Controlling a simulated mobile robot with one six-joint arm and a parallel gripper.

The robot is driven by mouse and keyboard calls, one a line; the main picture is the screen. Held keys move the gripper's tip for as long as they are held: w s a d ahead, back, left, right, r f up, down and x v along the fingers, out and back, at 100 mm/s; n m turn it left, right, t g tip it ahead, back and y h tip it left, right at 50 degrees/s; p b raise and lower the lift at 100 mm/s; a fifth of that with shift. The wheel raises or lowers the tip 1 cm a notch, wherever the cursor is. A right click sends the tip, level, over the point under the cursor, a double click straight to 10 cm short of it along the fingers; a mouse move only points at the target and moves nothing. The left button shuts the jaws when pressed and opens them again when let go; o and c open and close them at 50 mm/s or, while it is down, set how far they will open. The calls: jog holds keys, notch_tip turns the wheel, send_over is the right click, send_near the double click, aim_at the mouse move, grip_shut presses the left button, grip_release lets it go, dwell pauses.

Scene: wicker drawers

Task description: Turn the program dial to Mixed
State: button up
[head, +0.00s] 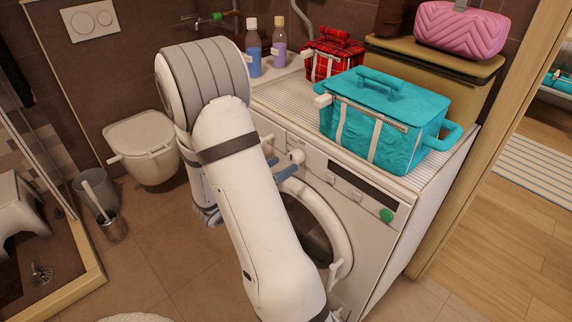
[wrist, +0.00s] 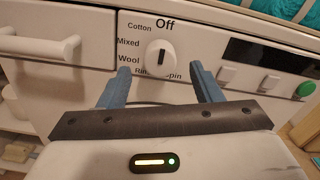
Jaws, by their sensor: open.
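The program dial (wrist: 160,58) is a round white knob with a raised grip on the washing machine's front panel. In the wrist view, Off stands above it, and Cotton, Mixed and Wool run down its left side. Rinse and Spin are below, with Rinse partly hidden by a finger. The grip stands roughly upright, with its upper end towards Off. My gripper (wrist: 157,74) is open, its blue fingers apart on either side below the dial, with nothing between them. In the head view, my gripper (head: 287,170) is close to the panel beside the dial (head: 297,156).
The washing machine (head: 384,246) has a dark display, several buttons and a green button (wrist: 306,90) right of the dial. A drawer handle (wrist: 38,45) juts out at left. A teal bag (head: 377,125) stands on top. The round door (head: 340,232) is below.

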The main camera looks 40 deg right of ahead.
aim_at(291, 160)
jog(key=shift+w+d, duration=0.15)
jog(key=shift+d, duration=1.65)
jog(key=shift+c, duration=0.6)
